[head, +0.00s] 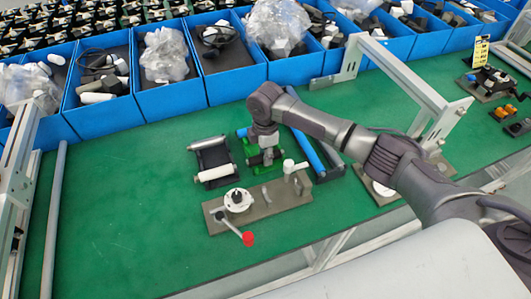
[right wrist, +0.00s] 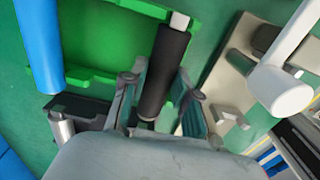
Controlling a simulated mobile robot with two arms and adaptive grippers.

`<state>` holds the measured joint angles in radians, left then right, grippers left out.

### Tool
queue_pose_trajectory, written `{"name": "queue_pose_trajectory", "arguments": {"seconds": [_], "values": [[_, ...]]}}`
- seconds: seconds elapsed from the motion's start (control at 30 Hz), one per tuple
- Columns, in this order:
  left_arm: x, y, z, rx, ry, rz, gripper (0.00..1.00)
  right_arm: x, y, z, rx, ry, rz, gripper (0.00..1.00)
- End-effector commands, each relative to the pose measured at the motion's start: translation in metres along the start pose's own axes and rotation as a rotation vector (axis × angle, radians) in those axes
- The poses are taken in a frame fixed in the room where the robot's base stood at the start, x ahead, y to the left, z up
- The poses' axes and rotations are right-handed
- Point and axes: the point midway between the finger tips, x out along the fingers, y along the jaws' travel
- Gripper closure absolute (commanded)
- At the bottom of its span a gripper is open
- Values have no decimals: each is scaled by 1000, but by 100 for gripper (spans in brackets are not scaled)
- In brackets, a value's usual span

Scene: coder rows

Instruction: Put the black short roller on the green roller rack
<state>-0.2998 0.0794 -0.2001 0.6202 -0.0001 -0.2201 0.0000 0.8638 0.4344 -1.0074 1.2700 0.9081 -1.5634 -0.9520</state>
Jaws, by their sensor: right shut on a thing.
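The black short roller (right wrist: 166,62), with a pale shaft end, is between the two fingers of my right gripper (right wrist: 158,88) in the right wrist view. The gripper is shut on it. The roller lies over the right side of the bright green roller rack (right wrist: 88,76); I cannot tell whether it touches the rack. In the head view the rack (head: 252,151) is partly hidden under my right gripper (head: 265,150), and the roller (head: 262,160) shows as a dark piece there. My left gripper is not in view.
A black rack with a white roller (head: 214,173) stands left of the green rack. A blue roller (head: 307,150) lies close on the right. A metal fixture plate (head: 268,205) with a white handle is just in front.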

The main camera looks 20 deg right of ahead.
Motion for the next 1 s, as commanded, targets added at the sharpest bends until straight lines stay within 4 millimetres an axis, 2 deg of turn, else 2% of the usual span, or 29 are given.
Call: {"name": "queue_pose_trajectory", "arguments": {"seconds": [0.2, 0.23, 0.4, 0.77, 0.87, 1.0], "values": [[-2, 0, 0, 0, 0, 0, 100, 2, 0, 0, 0, 1, 0, 100], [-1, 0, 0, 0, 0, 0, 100, 2, 0, 0, 0, 1, 0, 67], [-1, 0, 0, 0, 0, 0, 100, 2, 0, 0, 0, 1, 0, 41], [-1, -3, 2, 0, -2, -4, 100, -2, 0, 0, 0, 0, 0, 41], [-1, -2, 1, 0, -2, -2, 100, -14, 1, 0, 0, 0, 2, 41], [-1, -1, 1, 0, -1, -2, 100, -43, 1, 0, -1, 2, 4, 41]]}}
